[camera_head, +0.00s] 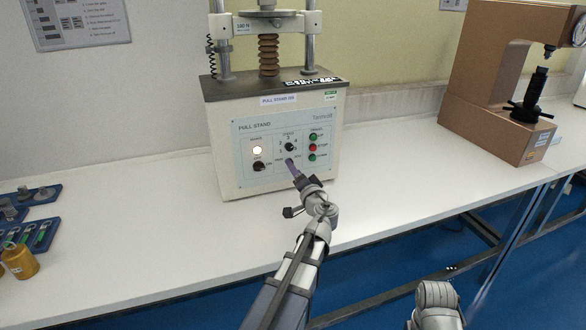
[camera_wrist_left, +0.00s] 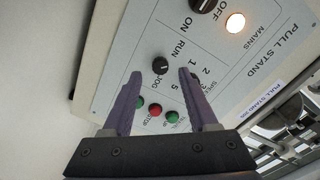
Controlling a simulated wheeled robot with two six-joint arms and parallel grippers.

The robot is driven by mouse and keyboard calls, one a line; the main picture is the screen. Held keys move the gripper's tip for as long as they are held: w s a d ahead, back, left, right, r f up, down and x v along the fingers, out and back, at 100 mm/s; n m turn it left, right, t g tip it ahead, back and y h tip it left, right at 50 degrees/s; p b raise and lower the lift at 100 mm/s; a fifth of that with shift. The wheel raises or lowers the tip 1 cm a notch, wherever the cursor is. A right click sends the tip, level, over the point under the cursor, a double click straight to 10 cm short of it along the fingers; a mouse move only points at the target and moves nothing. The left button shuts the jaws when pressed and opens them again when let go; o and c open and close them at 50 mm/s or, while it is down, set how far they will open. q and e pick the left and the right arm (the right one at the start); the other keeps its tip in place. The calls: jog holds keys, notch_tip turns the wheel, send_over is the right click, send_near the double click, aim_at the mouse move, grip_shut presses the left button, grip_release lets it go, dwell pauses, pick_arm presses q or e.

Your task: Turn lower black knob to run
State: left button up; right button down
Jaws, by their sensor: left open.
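The pull stand's front panel (camera_head: 240,140) carries the black knobs. The lower black knob (camera_wrist_left: 160,65) shows between the RUN and JOG labels in the left wrist view; in the head view my gripper hides most or all of it. My left gripper (camera_head: 292,165) has purple fingers and reaches up to the panel. In the wrist view my left gripper (camera_wrist_left: 160,74) is open, its fingertips on either side of the knob; whether they touch it is unclear. The upper speed knob (camera_head: 290,147) sits just above. No right gripper shows.
A lit mains lamp (camera_head: 257,150) and mains knob (camera_head: 259,166) are left of the gripper. Green and red buttons (camera_head: 313,148) are to its right. A brown tester (camera_head: 490,80) stands at right, blue trays (camera_head: 35,238) at left.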

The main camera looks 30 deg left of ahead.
pick_arm(q)
jog(key=v, duration=0.5)
jog(key=shift+s+d, duration=0.2)
jog(key=s+d+f+m+g+h+p, duration=0.1)
jog(key=s+d+g+h+p, duration=0.5)
jog(key=d, duration=0.9)
jog(key=s+d+f+m+g+h+p, duration=0.1)
jog(key=s+d+g+h+p, duration=0.5)
jog(key=s+d+p, duration=0.7)
jog(key=s+d, duration=0.2)
jog(key=s, duration=0.1)
jog(key=shift+d+f+m, duration=0.3)
jog(key=shift+d, duration=0.1)
